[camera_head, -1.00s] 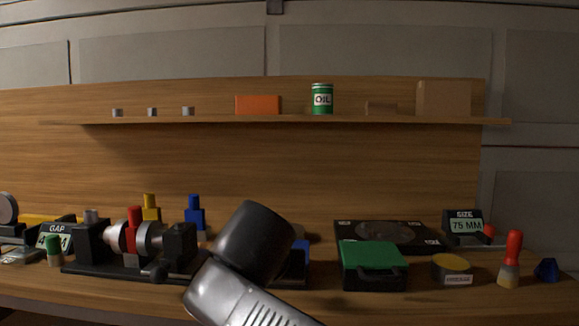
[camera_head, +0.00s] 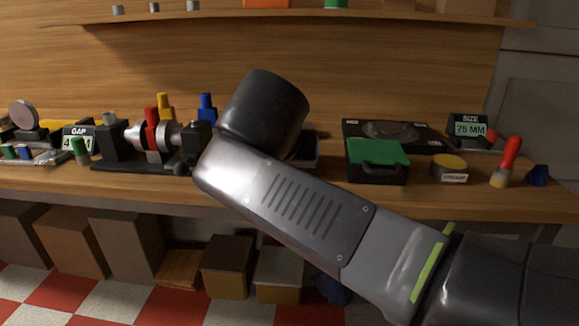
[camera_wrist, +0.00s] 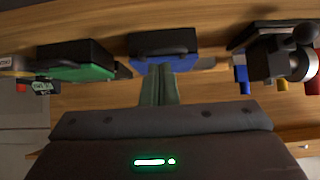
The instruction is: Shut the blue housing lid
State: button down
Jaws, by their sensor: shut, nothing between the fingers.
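The blue housing (camera_wrist: 164,62) is in the wrist view at top centre, a dark case with a blue face and a black handled side. In the head view it is mostly hidden behind my arm, with only a dark edge (camera_head: 312,152) showing right of the wrist. I cannot tell how far its lid stands open. My gripper (camera_wrist: 158,70) is shut and empty, its fingers together and pointing at the blue face. The tips overlap its lower edge in the wrist view; I cannot tell whether they touch. The gripper is hidden in the head view.
A green-topped black case (camera_head: 378,153) stands right of the housing, with a yellow-topped tin (camera_head: 449,168) beyond it. A clamp-like fixture (camera_head: 150,143) with coloured knobs stands to the left. Boxes (camera_head: 227,265) stand under the bench.

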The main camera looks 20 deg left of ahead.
jog(key=s+d+p, duration=0.1)
jog(key=s, duration=0.4)
jog(key=shift+s+d+r, duration=0.2)
jog(key=shift+s+d, duration=0.05)
jog(key=shift+s, duration=0.15)
dwell(0.3)
jog(key=w+a+f+b, duration=0.2)
jog(key=w, duration=0.8)
jog(key=shift+a+b, duration=0.2)
jog(key=shift+b, duration=0.2)
jog(key=shift+r, duration=0.15)
dwell(0.3)
